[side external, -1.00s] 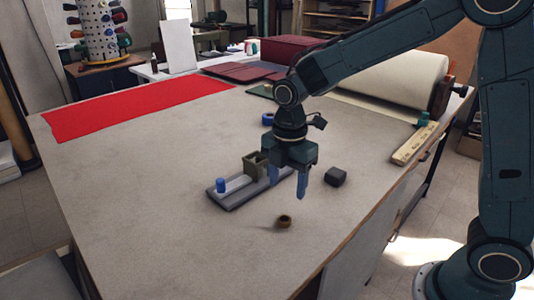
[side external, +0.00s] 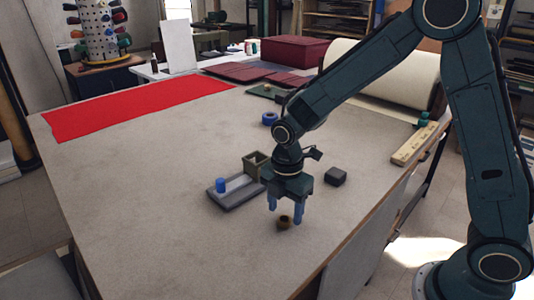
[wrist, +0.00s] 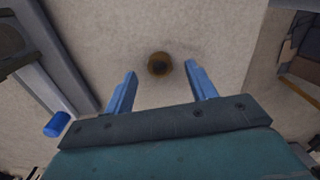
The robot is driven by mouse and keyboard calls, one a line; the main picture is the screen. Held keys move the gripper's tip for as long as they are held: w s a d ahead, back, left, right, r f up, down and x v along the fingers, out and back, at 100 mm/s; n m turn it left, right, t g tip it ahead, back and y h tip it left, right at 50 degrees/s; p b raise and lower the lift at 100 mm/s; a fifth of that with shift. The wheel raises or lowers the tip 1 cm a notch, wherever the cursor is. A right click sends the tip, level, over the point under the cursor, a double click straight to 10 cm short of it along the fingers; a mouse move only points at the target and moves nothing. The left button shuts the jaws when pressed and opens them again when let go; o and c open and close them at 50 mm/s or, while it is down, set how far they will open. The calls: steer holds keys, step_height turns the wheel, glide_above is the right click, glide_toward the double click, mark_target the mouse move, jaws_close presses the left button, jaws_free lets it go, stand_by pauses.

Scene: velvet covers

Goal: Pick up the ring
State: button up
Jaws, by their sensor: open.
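The ring (side external: 284,222) is small and brown and lies on the grey table. My gripper (side external: 285,211) has two blue fingers pointing down, just above and around the ring in the side view. In the wrist view the ring (wrist: 159,64) shows ahead of the open fingertips (wrist: 161,74), nearly midway between them. The fingers are apart with nothing between them. I cannot tell their exact height above the table.
A grey tray (side external: 236,197) with a blue cylinder (side external: 221,185) and an olive open box (side external: 256,165) stands left of my gripper. A dark block (side external: 335,177) lies to the right. A blue ring-like piece (side external: 269,118) lies farther back. The front table is clear.

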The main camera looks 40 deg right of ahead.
steer(key=shift+f, duration=1)
steer(key=c, duration=1.1)
